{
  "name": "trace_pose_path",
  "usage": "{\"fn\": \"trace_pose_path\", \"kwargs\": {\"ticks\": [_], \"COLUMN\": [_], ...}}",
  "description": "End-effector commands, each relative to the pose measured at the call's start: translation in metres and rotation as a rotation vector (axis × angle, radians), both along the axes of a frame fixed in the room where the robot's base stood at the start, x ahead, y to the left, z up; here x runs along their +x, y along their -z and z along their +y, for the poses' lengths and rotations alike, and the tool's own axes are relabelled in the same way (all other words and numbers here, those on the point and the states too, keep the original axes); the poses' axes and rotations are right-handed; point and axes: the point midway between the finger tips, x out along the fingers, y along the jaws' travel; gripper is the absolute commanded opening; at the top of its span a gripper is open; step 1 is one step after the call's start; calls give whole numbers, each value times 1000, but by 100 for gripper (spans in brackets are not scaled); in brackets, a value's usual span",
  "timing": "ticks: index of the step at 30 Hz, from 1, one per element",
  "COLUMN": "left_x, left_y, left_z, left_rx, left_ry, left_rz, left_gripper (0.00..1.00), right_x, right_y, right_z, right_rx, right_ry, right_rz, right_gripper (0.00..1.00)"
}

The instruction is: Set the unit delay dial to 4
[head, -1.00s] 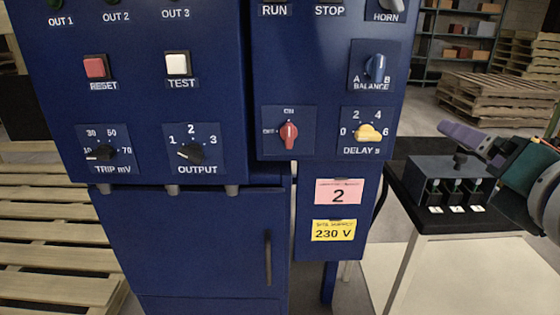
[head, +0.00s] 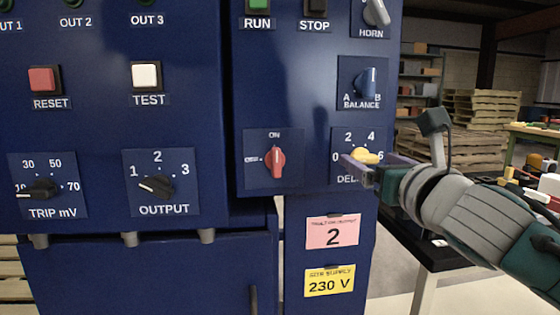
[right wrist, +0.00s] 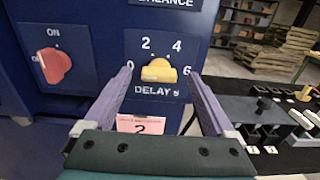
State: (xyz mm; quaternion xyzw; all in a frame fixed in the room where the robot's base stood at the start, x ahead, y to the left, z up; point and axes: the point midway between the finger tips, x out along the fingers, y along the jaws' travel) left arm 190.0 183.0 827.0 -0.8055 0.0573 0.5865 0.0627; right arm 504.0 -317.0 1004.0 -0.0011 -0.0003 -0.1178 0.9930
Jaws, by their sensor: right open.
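The yellow delay dial (head: 366,155) sits on the blue cabinet's right panel, on a plate marked 0, 2, 4 and 6. It also shows in the right wrist view (right wrist: 159,71), lying roughly crosswise; I cannot tell surely which number it points at. My right gripper (head: 370,163) is open in front of the dial, and its purple fingers partly cover the DELAY label in the head view. In the right wrist view the fingers (right wrist: 160,74) stand left and right of the dial, with nothing held. Contact with the dial cannot be seen. My left gripper is not in view.
A red switch (head: 275,161) is left of the dial, and the blue balance knob (head: 367,83) is above it. Pink (head: 333,231) and yellow (head: 330,282) labels are below. A black table with a dark box (right wrist: 258,112) stands to the right.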

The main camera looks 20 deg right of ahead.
Motion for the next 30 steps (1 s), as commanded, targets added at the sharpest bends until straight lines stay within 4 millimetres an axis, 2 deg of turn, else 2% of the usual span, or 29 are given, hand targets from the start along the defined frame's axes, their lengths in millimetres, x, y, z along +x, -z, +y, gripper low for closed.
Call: {"fn": "trace_pose_path", "kwargs": {"ticks": [6,14,30], "left_x": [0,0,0], "left_y": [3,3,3], "left_z": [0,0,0], "left_rx": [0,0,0], "left_ry": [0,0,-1], "left_rz": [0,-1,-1], "left_gripper": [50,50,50], "right_x": [15,16,16], "right_y": [1,0,0], "right_z": [-3,-3,-3], "right_rx": [1,2,2], "right_ry": [0,-1,-1], "right_rz": [1,1,1], "right_gripper": [90,90,30]}}
